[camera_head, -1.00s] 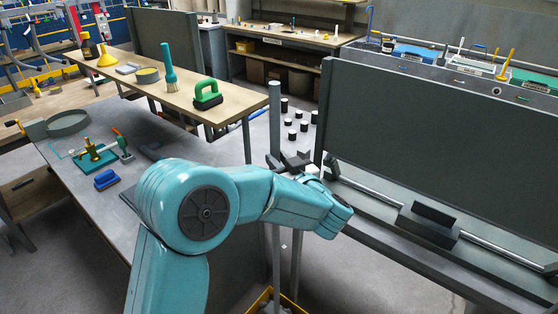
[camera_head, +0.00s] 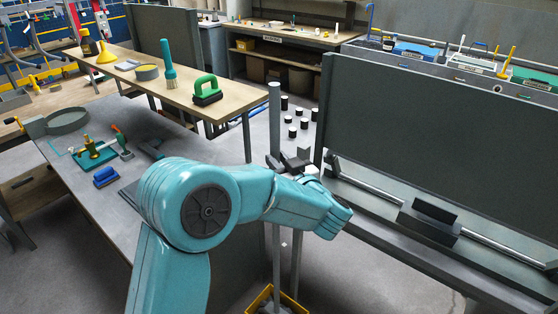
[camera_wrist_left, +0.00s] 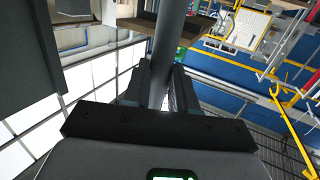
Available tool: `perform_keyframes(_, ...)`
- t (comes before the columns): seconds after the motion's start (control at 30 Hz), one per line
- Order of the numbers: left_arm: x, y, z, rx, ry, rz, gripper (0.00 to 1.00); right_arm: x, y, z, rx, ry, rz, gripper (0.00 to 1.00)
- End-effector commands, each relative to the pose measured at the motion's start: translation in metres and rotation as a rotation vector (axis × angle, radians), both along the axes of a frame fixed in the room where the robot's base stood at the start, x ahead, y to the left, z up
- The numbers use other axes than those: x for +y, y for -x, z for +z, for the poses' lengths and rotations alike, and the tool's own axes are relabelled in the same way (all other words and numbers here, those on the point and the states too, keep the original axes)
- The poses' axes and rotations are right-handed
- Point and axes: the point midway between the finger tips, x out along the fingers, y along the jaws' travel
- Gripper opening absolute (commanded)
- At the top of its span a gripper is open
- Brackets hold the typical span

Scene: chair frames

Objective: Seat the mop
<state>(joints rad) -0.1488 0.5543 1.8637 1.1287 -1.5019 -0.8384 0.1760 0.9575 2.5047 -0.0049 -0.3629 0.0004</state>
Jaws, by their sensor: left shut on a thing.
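In the left wrist view the pole (camera_wrist_left: 169,45) runs between the two fingers (camera_wrist_left: 165,88). Below my arm, two thin grey poles run down towards a yellow-rimmed bucket (camera_head: 265,294) at the bottom edge. The mop head is not clearly visible, and I cannot tell whether it is inside the bucket. My right gripper is not in view.
A large dark panel (camera_head: 430,130) with a rail and block stands close on the right. A grey table (camera_head: 80,205) on the left holds a blue brush and a clamp. A wooden shelf (camera_head: 215,112) holds brushes. Several black-and-white cylinders (camera_head: 292,133) stand behind the pole.

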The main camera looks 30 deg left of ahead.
Motion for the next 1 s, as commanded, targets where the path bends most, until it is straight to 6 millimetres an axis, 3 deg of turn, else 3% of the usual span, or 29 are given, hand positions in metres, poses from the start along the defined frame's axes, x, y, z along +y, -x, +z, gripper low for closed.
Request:
perform_keyframes(0.83,0.000,0.000,-0.012,-0.003,-0.003,0.000,0.00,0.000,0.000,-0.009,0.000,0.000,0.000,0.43)
perform_keyframes(0.87,0.000,0.000,-0.012,-0.003,-0.003,0.000,0.32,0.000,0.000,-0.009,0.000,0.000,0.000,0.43)
perform_keyframes(0.9,0.000,0.000,-0.012,-0.004,-0.002,0.000,0.45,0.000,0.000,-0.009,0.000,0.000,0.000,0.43)
perform_keyframes(0.93,0.000,0.000,-0.012,-0.004,-0.002,0.000,0.55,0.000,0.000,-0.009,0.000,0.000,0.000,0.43)
perform_keyframes(1.0,0.000,0.000,-0.012,-0.002,-0.002,0.000,0.56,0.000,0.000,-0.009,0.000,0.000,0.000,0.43)
